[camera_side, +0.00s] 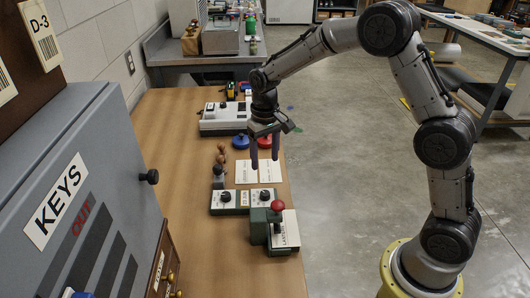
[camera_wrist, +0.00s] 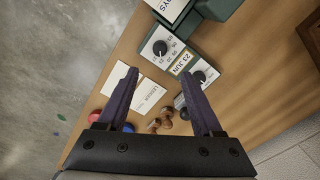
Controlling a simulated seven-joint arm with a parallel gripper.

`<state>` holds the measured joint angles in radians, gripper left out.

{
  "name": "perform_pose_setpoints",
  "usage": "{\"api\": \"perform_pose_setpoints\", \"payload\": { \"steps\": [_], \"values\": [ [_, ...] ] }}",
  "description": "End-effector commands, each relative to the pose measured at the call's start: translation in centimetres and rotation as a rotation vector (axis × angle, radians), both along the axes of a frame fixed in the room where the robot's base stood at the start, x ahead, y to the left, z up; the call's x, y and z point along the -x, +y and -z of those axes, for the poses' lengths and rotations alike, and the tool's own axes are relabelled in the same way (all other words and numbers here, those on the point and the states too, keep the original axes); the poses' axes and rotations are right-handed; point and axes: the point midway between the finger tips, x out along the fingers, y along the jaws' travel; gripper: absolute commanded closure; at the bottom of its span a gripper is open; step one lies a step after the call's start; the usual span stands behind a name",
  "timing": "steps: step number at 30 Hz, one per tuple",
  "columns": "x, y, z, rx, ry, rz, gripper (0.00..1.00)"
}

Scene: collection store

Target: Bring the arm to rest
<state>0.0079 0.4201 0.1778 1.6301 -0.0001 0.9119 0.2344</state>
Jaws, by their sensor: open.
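My gripper (camera_side: 265,155) hangs from my raised arm above the right-hand edge of the wooden bench in the side view. Its two dark purple fingers point down and stand apart, with nothing between them. In the wrist view my gripper (camera_wrist: 167,75) also shows its fingers spread, with white cards and the bench top below them. The fingertips look to be above the cards, but their exact height is hard to tell.
The bench (camera_side: 180,130) holds a dial box (camera_side: 243,199), a red-knobbed lever box (camera_side: 281,229), cards (camera_side: 258,172), wooden-handled stamps (camera_side: 220,157), blue (camera_side: 241,142) and red pads, and a white machine (camera_side: 222,118). A grey KEYS cabinet (camera_side: 90,190) stands left. Open floor (camera_side: 340,190) lies right.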

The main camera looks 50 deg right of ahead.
Motion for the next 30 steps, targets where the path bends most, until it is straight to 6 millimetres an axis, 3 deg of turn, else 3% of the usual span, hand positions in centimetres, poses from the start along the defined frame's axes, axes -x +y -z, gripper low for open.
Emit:
{"api": "perform_pose_setpoints", "payload": {
  "steps": [4, 17, 20, 23, 27, 30],
  "values": [
    [0.0, 0.0, -1.1, 0.000, 0.000, 0.000, 0.33],
    [0.0, 0.0, -1.9, 0.000, -0.011, 0.000, 0.33],
    [-0.3, 0.0, -4.4, 0.001, -0.065, -0.001, 0.33],
    [0.7, 0.1, -8.1, 0.001, -0.136, -0.002, 0.33],
    [4.2, 0.2, -13.4, 0.002, -0.237, -0.009, 0.33],
    [7.4, 0.2, -16.1, 0.005, -0.300, -0.022, 0.33]
  ]
}}
